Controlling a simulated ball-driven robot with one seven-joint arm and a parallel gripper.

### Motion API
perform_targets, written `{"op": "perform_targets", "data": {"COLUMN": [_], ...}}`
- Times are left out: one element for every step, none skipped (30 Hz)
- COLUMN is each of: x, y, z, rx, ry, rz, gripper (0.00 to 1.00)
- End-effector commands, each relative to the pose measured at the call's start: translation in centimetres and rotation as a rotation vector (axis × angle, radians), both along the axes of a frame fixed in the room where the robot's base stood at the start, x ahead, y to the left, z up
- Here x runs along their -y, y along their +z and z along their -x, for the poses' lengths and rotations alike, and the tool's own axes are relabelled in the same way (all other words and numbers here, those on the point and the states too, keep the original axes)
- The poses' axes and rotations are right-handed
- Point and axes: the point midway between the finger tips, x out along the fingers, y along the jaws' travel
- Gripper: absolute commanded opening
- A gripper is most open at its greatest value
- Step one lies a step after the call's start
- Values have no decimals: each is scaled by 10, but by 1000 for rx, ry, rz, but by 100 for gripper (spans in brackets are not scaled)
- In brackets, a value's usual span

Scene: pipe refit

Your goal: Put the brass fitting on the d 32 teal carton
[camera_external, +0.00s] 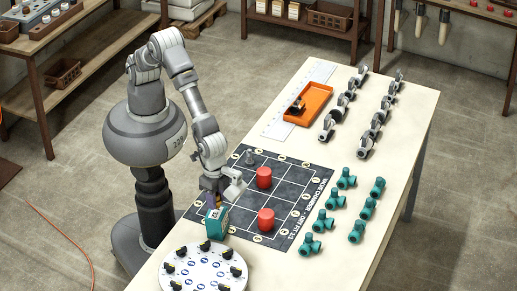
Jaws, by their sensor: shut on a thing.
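The teal carton (217,223) stands at the near left edge of the dark grid mat, with a pale label on its face; I cannot read a size on it. My gripper (213,192) is directly above the carton, pointing down, and is shut on a small brass-coloured piece, the brass fitting (211,202). The fitting is at the carton's top; I cannot tell if it touches it. The jaws hide part of the fitting.
A white round plate (203,272) with black-handled pieces lies in front. Teal fittings (346,179), grey clamps (327,126) and an orange tray (312,103) occupy the right and back.

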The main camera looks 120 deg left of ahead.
Motion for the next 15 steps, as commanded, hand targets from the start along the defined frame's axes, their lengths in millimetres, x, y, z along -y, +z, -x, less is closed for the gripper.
{"op": "perform_targets", "data": {"x": [0,0,0,0,0,0,0,0,0,0,0,0,0,0,0], "y": [-12,-17,-21,-22,-22,-21,-20,-20,-20,-20,-21,-22,-23,-22,-22], "z": [0,0,0,0,0,0,0,0,0,0,0,0,0,0,0], "rx": [-1,-1,-1,-1,0,0,0,0,0,0,0,0,0,0,0], "ry": [0,-1,-1,-1,-1,-1,-1,0,0,0,0,0,0,0,0], "rz": [-1,-1,-1,-1,-1,0,0,0,0,0,0,0,0,0,0], "gripper": [3,3,3,3,4,3,3,3,3,3,3,3,3,43,52]}}
